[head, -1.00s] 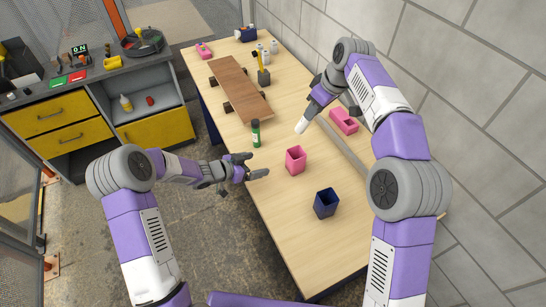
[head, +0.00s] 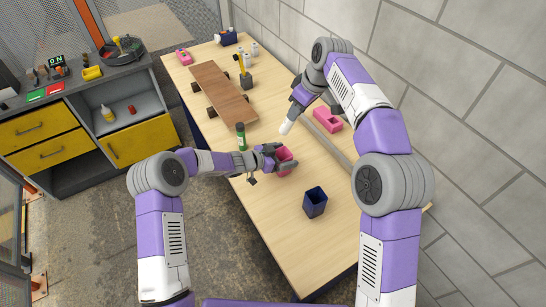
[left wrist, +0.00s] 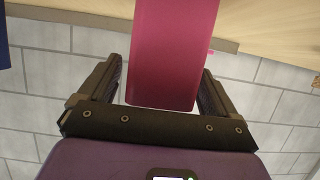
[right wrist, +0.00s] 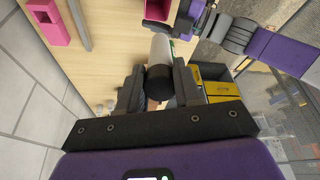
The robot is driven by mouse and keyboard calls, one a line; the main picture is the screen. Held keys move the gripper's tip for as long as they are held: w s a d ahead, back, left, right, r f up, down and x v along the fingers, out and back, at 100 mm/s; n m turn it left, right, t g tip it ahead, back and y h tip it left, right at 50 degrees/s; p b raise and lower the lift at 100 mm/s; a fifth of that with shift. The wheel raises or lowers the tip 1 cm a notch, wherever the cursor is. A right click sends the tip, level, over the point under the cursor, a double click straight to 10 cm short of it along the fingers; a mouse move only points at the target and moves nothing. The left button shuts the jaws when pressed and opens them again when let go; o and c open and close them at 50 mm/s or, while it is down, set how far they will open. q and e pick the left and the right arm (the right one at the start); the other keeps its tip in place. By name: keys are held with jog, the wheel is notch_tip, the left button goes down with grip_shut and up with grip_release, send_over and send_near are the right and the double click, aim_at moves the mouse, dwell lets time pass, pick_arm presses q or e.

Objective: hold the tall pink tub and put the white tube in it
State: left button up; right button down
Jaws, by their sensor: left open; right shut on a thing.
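The tall pink tub (head: 286,154) stands upright on the table in the head view. My left gripper (head: 280,160) is open, with its fingers on either side of the tub. In the left wrist view the tub (left wrist: 172,55) is between the two fingers (left wrist: 160,88), with a gap visible at least on the left. My right gripper (head: 293,113) is shut on the white tube (head: 286,128) and holds it tilted above the table, beyond the tub. In the right wrist view the tube's white part (right wrist: 161,47) and dark end show between the fingers (right wrist: 160,82).
A dark blue tub (head: 315,203) stands nearer on the table. A low pink block-shaped container (head: 327,120) lies by the rail near the wall. A green bottle (head: 240,137) stands close to my left forearm.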

pick_arm(q)
jog(key=shift+w+d+f, duration=0.3)
jog(key=shift+w+d, duration=0.1)
jog(key=shift+d, duration=0.15)
jog(key=shift+c, duration=0.4)
jog(key=c, duration=1)
jog(key=shift+o, duration=0.2)
pick_arm(e)
notch_tip(320, 180, down, 13)
dwell(0.4)
jog(key=c, duration=0.7)
grip_release()
jog(key=shift+r, duration=0.1)
jog(key=v, duration=1.2)
